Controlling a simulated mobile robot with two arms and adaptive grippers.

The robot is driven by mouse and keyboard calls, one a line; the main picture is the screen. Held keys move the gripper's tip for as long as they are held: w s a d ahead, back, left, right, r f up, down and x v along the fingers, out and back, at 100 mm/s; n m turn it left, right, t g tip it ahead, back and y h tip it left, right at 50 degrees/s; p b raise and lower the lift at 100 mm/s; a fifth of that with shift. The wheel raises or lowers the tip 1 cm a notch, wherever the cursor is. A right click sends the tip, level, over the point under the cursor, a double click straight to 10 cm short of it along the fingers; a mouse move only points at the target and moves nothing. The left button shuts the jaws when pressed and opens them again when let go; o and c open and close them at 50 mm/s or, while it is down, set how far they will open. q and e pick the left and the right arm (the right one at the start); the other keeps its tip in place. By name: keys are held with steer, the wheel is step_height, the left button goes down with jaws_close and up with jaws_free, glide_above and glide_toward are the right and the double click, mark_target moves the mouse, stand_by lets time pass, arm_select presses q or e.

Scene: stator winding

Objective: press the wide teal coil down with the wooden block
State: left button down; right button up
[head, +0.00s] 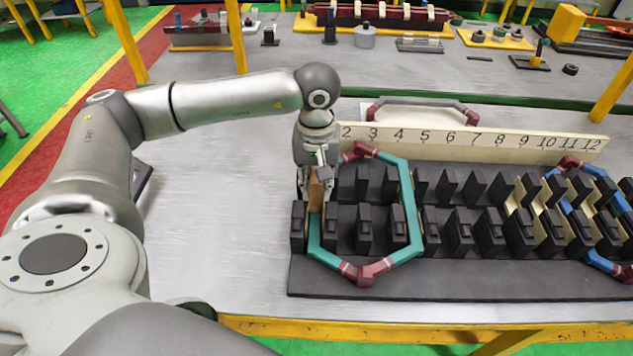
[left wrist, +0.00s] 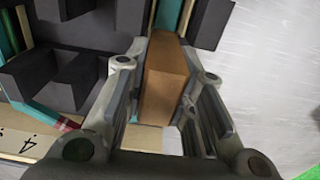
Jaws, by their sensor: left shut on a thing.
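The wide teal coil (head: 410,200) lies around several black stator teeth at the left end of the stator (head: 470,285), with dark red corners at its top and bottom. Its left side runs down into the slot below my left gripper (head: 317,178). My left gripper is shut on the wooden block (head: 316,195), which points down at the coil's left side. In the left wrist view the block (left wrist: 165,85) sits between both fingers, with a strip of teal (left wrist: 168,14) just beyond its end. Whether block and coil touch is hard to tell. My right gripper is not in view.
A pale numbered board (head: 480,145) stands along the stator's far side. A blue coil (head: 570,200) sits at the right end. Another coil with a grey side (head: 425,102) lies behind the board. The table (head: 220,210) is clear left of the stator.

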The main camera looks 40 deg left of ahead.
arm_select(q)
steer(key=shift+f+b, duration=0.3)
steer(key=shift+b, duration=0.2)
steer(key=shift+r, duration=0.1)
stand_by(0.6)
step_height(320, 180, up, 7)
steer(key=p, duration=0.4)
steer(key=shift+r, duration=0.15)
steer(key=shift+r+p, duration=1.15)
steer(key=shift+r, duration=0.95)
